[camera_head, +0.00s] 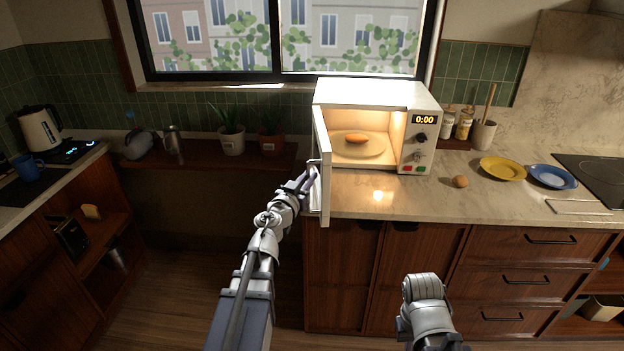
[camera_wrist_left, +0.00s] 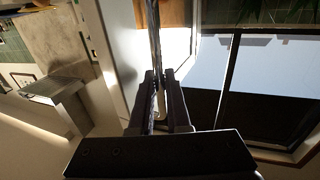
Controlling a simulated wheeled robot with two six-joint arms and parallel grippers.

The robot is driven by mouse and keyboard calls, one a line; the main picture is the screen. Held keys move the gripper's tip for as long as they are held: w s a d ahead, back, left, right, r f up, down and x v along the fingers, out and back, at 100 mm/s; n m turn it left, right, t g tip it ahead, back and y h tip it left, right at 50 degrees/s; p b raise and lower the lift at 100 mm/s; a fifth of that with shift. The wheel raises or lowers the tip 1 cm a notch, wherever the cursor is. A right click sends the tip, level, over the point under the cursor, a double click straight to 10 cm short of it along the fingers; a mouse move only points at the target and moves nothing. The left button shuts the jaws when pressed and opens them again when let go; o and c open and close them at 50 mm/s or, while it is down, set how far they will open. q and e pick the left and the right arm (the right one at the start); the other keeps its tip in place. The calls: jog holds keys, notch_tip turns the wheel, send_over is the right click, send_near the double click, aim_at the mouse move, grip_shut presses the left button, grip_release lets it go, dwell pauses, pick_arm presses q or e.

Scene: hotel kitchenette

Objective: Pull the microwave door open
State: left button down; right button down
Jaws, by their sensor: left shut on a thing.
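The white microwave (camera_head: 372,95) stands on the counter with its inside lit. Its door (camera_head: 322,160) is swung wide open, sticking out toward me on the left side. A round plate (camera_head: 372,147) with an orange item (camera_head: 356,138) on it sits inside. My left gripper (camera_head: 313,176) is at the door's outer face, shut on the door handle. In the left wrist view the gripper's fingers (camera_wrist_left: 160,90) close around the thin handle (camera_wrist_left: 155,45), beside the pale door. My right arm shows at the lower right of the head view; its gripper is out of the picture.
An egg (camera_head: 460,181), a yellow plate (camera_head: 502,168) and a blue plate (camera_head: 551,176) lie right of the microwave. Jars (camera_head: 464,124) and a utensil pot (camera_head: 483,135) stand behind. Potted plants (camera_head: 231,139) stand on a shelf at left. The counter before the microwave is clear.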

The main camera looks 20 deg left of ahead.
pick_arm(q)
jog(key=shift+a, duration=0.15)
jog(key=c, duration=1.2)
grip_release()
jog(key=shift+w, duration=0.1)
jog(key=shift+o, duration=0.2)
